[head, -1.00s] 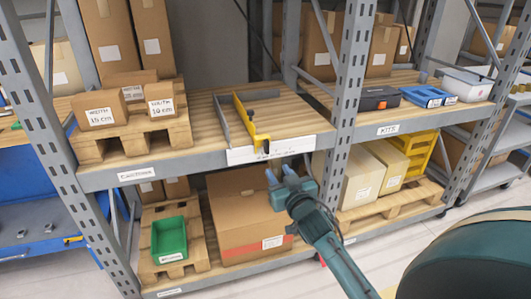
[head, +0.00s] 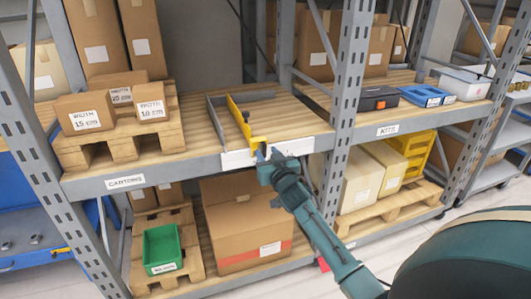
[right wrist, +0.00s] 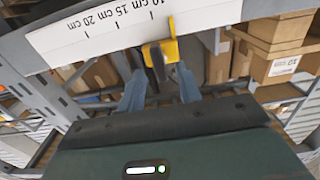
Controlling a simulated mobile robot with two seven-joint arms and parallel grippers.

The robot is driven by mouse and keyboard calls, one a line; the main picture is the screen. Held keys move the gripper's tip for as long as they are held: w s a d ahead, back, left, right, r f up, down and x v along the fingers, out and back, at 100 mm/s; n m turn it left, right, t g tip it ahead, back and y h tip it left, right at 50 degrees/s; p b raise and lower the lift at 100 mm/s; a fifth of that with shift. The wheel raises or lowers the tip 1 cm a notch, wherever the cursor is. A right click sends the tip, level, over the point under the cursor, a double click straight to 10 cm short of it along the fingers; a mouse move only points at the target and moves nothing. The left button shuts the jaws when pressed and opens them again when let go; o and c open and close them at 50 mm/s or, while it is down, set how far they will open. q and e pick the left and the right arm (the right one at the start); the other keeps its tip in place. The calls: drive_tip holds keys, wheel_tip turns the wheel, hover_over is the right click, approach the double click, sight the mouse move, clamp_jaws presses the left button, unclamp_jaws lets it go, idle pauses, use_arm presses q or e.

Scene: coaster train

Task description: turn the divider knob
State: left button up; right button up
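The yellow divider (head: 238,117) stands on the middle wooden shelf, beside a grey rail (head: 215,118). Its yellow front end (right wrist: 168,49) hangs over the shelf edge in the right wrist view, with a dark knob-like part (right wrist: 157,63) below the white scale strip (right wrist: 95,32). My right gripper (head: 263,153) is just below and in front of this end in the head view. In the right wrist view, its two blue fingers (right wrist: 160,88) are spread apart on either side below the dark part, with nothing visibly held. My left gripper is not in view.
Cartons marked with widths (head: 85,112) sit on a pallet at left. A black case (head: 374,98) and blue trays (head: 421,95) lie on the right shelf. A large carton (head: 247,225) and green bin (head: 163,248) stand below. A steel upright (head: 345,90) is close at right.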

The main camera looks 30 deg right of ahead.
drive_tip(key=shift+x, duration=1.1)
drive_tip(key=shift+c, duration=0.5)
clamp_jaws()
